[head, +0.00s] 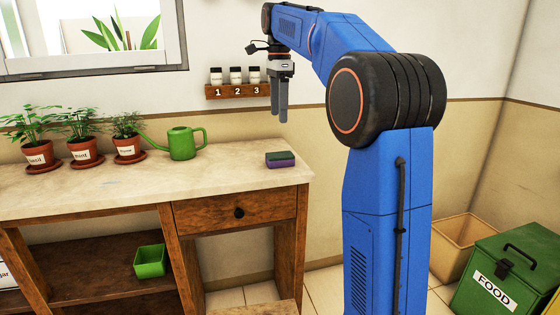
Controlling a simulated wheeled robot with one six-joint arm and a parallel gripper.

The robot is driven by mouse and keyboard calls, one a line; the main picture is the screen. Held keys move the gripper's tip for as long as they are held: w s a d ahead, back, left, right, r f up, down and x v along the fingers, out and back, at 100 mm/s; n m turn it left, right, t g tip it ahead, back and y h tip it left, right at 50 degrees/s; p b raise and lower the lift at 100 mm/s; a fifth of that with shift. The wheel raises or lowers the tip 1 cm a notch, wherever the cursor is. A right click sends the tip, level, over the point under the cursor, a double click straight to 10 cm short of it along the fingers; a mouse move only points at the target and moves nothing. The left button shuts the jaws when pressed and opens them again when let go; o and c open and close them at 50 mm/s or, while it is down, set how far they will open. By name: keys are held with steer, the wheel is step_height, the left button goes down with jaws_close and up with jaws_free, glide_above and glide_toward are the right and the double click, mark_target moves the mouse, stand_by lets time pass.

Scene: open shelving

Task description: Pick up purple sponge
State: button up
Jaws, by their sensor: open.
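The purple sponge (281,163) lies on the counter (230,180) near its right end, with a dark green layer on top and purple below. My gripper (283,118) points down above the counter, in the air over the sponge and apart from it. Its two grey fingers overlap in this view, so the gap between them hardly shows. Nothing shows between them. The sponge is in full view.
A green watering can (183,143) and potted herbs, including one in a pot (128,148), stand left of the sponge. A small rack (237,90) with numbered jars hangs on the wall behind my gripper. The counter around the sponge is clear.

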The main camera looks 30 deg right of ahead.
glide_above(280, 154)
steer(key=f, duration=0.9)
steer(key=shift+s+a, duration=0.2)
steer(key=shift+a, duration=0.1)
steer(key=shift+d+f, duration=0.2)
steer(key=shift+f, duration=2.5)
steer(key=shift+c, duration=0.4)
steer(key=c, duration=1.1)
step_height(280, 154, up, 10)
steer(key=shift+r, duration=0.1)
